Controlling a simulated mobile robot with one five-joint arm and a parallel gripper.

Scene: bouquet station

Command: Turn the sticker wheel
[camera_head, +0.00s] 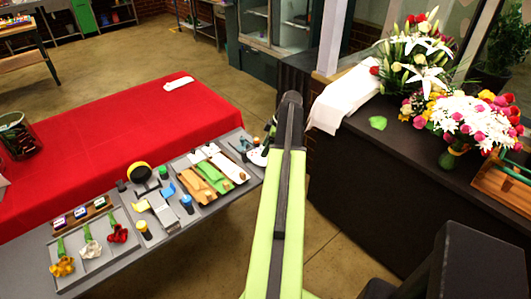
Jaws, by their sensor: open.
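A small round white-and-dark piece (258,157), perhaps the sticker wheel, sits at the right end of the grey table, partly hidden by my arm. Its details are too small to read. My green and black arm reaches up the middle of the view. Dark parts of my gripper (269,130) show just left of the arm's far end, above and close to this piece. The rest of the gripper is hidden behind the arm. It is open, and I see nothing held in it. I cannot tell whether it touches the piece.
The grey table (190,222) bears a tray of flowers (91,255), a yellow-and-black roll (139,172), small bottles (186,204) and a tray of wrapping pieces (212,172). A red-covered table (90,135) stands behind. A dark counter (370,165) with bouquets (470,125) is at right.

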